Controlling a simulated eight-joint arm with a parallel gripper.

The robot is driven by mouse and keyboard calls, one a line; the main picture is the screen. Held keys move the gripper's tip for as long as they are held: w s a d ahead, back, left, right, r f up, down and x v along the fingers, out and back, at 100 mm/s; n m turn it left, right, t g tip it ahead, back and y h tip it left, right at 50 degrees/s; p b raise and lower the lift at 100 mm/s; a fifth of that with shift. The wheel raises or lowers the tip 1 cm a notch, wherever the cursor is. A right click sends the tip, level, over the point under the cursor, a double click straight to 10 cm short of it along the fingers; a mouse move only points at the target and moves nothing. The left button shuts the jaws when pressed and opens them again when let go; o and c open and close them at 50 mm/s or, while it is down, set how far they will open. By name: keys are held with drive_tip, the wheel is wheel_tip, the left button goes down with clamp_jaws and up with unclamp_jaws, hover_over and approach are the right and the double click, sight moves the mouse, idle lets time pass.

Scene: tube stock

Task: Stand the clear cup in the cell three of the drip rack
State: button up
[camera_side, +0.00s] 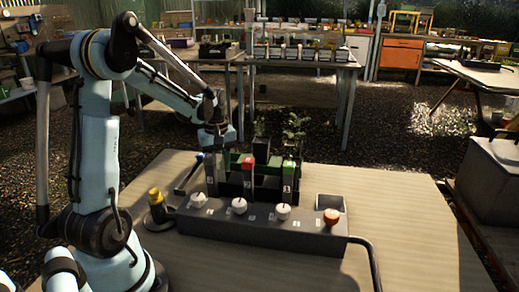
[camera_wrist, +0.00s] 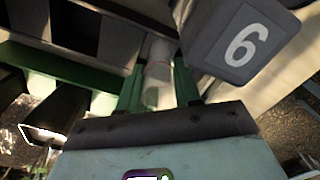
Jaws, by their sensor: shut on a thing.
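In the wrist view the clear cup (camera_wrist: 159,72) is a pale, see-through tube with a thin reddish line around it. My gripper (camera_wrist: 159,90) has a green finger on each side of it and is shut on it. In the side view my gripper (camera_side: 216,140) is low at the left end of the dark drip rack (camera_side: 264,187), partly behind a front post. The cup cannot be made out there. A dark block marked 6 (camera_wrist: 245,45) is just right of the cup in the wrist view. I cannot tell whether the cup's lower end is inside a cell.
A grey console with white knobs (camera_side: 239,206) and an orange knob (camera_side: 331,217) stands before the rack. A yellow-topped knob (camera_side: 155,196) is at its left. Tall posts with red and green tops rise at the rack. The table's right side is clear.

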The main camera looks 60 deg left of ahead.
drive_tip(key=shift+f, duration=0.3)
idle(0.6)
drive_tip(key=o, duration=1.1)
wheel_tip(320, 180, up, 12)
drive_tip(key=shift+r, duration=0.1)
drive_tip(key=shift+d, duration=0.1)
drive_tip(key=d+m+t, duration=0.1)
drive_tip(key=d+m, duration=0.1)
drive_tip(key=d, duration=0.1)
drive_tip(key=d+m+t, duration=0.1)
drive_tip(key=d+m, duration=0.1)
drive_tip(key=d, duration=0.2)
drive_tip(key=d+m+y, duration=0.1)
drive_tip(key=d+m, duration=0.1)
drive_tip(key=d, duration=0.2)
drive_tip(key=shift+w+d+m+t, duration=0.15)
drive_tip(key=shift+w+m+t, duration=0.1)
drive_tip(key=shift+m+t, duration=0.15)
drive_tip(key=s+d+f+m+t, duration=0.1)
drive_tip(key=d+m, duration=0.2)
drive_tip(key=d, duration=0.1)
drive_tip(key=s+d+f+m+t, duration=0.1)
drive_tip(key=d+m+t, duration=0.1)
drive_tip(key=d+m, duration=0.1)
drive_tip(key=s+d+f+m+t+h, duration=0.1)
drive_tip(key=d+m, duration=0.2)
drive_tip(key=d, duration=0.1)
drive_tip(key=shift+d+f, duration=0.4)
